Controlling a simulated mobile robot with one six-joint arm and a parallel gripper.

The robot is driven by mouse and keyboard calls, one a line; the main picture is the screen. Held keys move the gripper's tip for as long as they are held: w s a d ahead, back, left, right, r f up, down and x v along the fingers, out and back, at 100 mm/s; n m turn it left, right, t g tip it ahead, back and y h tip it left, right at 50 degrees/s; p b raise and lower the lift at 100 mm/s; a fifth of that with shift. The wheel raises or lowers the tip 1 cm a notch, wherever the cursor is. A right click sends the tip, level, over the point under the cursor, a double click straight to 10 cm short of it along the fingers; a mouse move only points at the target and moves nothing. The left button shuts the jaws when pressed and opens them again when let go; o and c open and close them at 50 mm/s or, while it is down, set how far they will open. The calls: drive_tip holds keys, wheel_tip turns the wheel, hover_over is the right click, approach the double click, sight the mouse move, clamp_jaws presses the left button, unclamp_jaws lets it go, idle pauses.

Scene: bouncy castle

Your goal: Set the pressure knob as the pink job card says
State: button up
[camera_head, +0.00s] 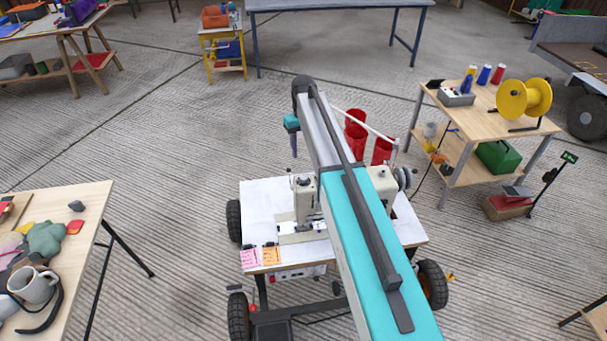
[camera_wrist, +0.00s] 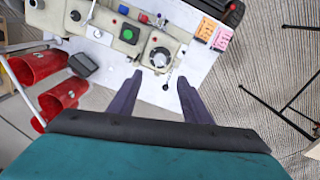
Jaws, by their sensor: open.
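A cream sewing machine (camera_head: 306,190) stands on a white-topped wheeled cart (camera_head: 262,200), partly hidden behind my arm in the head view. The pink job card (camera_head: 250,257) lies at the cart's front left corner; it also shows in the wrist view (camera_wrist: 221,39). Its writing is too small to read. In the wrist view the machine carries a round dark dial (camera_wrist: 160,57), a green button (camera_wrist: 128,34) and a small red part (camera_wrist: 143,18). I cannot tell which part is the pressure knob. My gripper (camera_wrist: 158,84) is open and empty, apart from the machine; it also shows in the head view (camera_head: 294,146).
An orange card (camera_head: 271,255) lies beside the pink one. Red bins (camera_head: 355,125) stand behind the cart. A table with a mug (camera_head: 34,285) is at left. A wooden bench (camera_head: 465,115) with a yellow reel (camera_head: 512,100) is at right. Open floor lies left of the cart.

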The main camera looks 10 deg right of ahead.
sight(304, 177)
drive_tip(key=shift+f+p, duration=2.15)
drive_tip(key=shift+f, duration=4.55)
drive_tip(key=c, duration=1)
drive_tip(key=shift+c, duration=0.2)
drive_tip(key=shift+f+m+b, duration=0.1)
drive_tip(key=shift+m+b, duration=0.3)
drive_tip(key=shift+b, duration=0.15)
drive_tip(key=m+b, duration=0.3)
drive_tip(key=shift+m, duration=0.3)
drive_tip(key=m+b, duration=0.2)
drive_tip(key=m, duration=0.2)
drive_tip(key=shift+d, duration=0.1)
drive_tip(key=shift+m+b, duration=0.8)
drive_tip(key=shift+m, duration=0.9)
